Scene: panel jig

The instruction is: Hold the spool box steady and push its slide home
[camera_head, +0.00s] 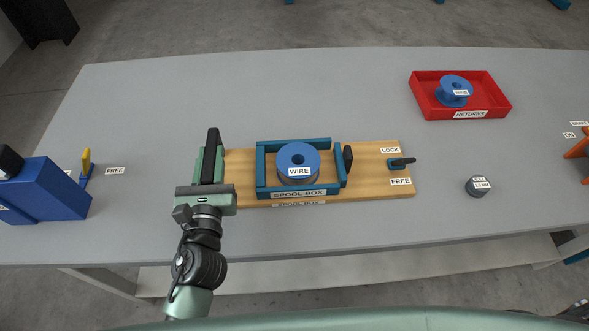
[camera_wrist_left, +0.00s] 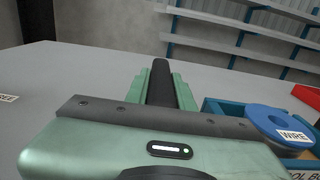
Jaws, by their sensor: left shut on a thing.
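The spool box (camera_head: 262,180) is a blue frame on a wooden board (camera_head: 370,180), around a blue spool (camera_head: 298,160) labelled WIRE. The box also shows in the left wrist view (camera_wrist_left: 213,108). Its slide (camera_head: 340,164), a blue end wall with a black knob (camera_head: 348,158), stands at the right end, with a gap between it and the long walls. My right gripper is out of view.
A lock lever (camera_head: 403,162) sits on the board's right end between LOCK and FREE labels, pointing right. A red RETURNS tray (camera_head: 425,108) holds another spool. A small dark roll (camera_head: 476,187) stands at right, a blue fixture (camera_head: 50,190) at left. The table behind the board is clear.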

